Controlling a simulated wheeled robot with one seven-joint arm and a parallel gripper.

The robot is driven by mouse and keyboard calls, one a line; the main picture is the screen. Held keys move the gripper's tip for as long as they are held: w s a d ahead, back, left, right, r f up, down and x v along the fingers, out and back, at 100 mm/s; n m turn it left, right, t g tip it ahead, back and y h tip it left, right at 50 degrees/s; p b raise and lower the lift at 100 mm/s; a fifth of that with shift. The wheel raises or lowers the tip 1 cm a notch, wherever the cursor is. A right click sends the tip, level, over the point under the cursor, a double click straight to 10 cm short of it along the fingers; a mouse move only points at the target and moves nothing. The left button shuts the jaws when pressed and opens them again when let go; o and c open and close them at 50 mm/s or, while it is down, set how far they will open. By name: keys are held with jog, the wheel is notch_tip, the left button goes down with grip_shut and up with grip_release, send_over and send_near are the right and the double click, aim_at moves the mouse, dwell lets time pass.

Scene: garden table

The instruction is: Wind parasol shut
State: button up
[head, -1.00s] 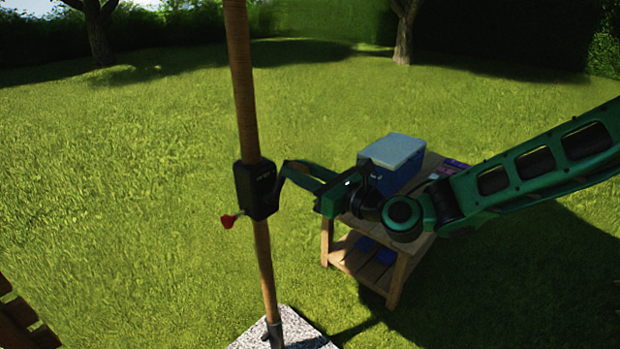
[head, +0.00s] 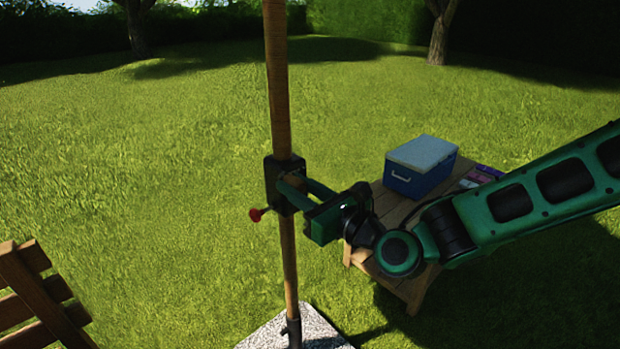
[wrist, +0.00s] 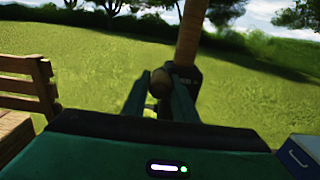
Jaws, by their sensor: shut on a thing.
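The parasol's wooden pole (head: 277,90) stands upright in a pale stone base (head: 270,335). A black winding housing (head: 271,175) is fixed on the pole, with a red knob (head: 256,214) at its lower left. My gripper (head: 288,188) is in front of the housing. In the wrist view, its two green fingers (wrist: 158,95) are closed on a rounded crank knob (wrist: 160,80), with the housing (wrist: 188,78) just behind. The rest of the crank is hidden by the fingers. The canopy is out of view.
A wooden side table (head: 385,205) stands to the right, partly behind my arm, with a blue cool box (head: 420,170) on it. A slatted wooden chair (head: 40,300) is at the lower left. Open lawn lies around the pole.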

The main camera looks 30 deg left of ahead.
jog(key=shift+f, duration=6.8)
jog(key=w+d, duration=0.4)
jog(key=w, duration=0.5)
jog(key=shift+w+r, duration=0.35)
